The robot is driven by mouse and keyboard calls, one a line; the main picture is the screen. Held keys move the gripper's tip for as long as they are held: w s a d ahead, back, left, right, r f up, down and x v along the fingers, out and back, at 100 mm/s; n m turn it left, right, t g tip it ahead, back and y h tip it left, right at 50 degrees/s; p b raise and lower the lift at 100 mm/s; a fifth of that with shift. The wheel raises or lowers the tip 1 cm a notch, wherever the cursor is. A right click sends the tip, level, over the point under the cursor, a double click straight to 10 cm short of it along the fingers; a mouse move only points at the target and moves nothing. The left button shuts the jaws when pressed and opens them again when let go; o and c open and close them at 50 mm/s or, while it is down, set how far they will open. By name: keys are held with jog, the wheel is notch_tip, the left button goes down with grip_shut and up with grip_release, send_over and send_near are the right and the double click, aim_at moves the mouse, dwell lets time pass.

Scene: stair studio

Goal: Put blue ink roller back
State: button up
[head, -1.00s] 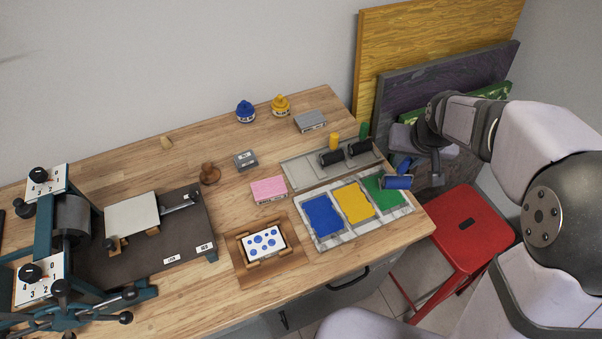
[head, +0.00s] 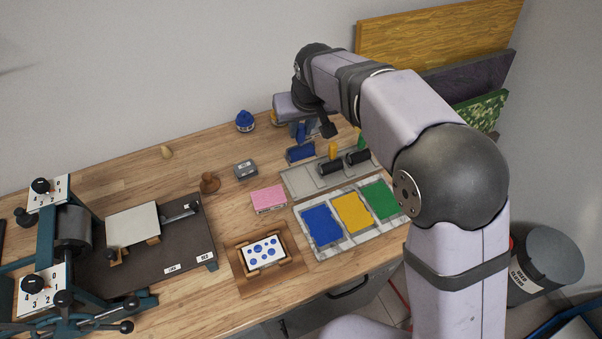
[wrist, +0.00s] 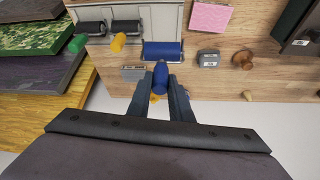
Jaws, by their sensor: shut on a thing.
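My gripper (head: 304,132) is shut on the handle of the blue ink roller (head: 300,153). In the wrist view the jaws (wrist: 161,88) close on the blue handle, with the blue roller drum (wrist: 162,51) beyond them. The roller appears in the air near the back edge of the grey roller tray (head: 296,182). The tray holds a black roller with a yellow handle (head: 332,150) and one with a green handle (head: 361,140). The tray's left part is bare. It also shows in the wrist view (wrist: 165,20). The exact height of the roller cannot be told.
An ink slab (head: 317,253) with blue, yellow and green patches lies in front of the tray. A pink block (head: 268,199), a grey block (head: 245,168) and a blue ink bottle (head: 244,121) stand to the left. Large boards (head: 437,40) lean at the back right.

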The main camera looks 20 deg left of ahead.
aim_at(301, 156)
jog(key=shift+f+p, duration=1.4)
jog(key=shift+f, duration=3.4)
jog(key=shift+f+b, duration=0.35)
jog(key=shift+f, duration=0.2)
jog(key=o, duration=1)
jog(key=shift+c, duration=0.2)
jog(key=shift+r, duration=0.15)
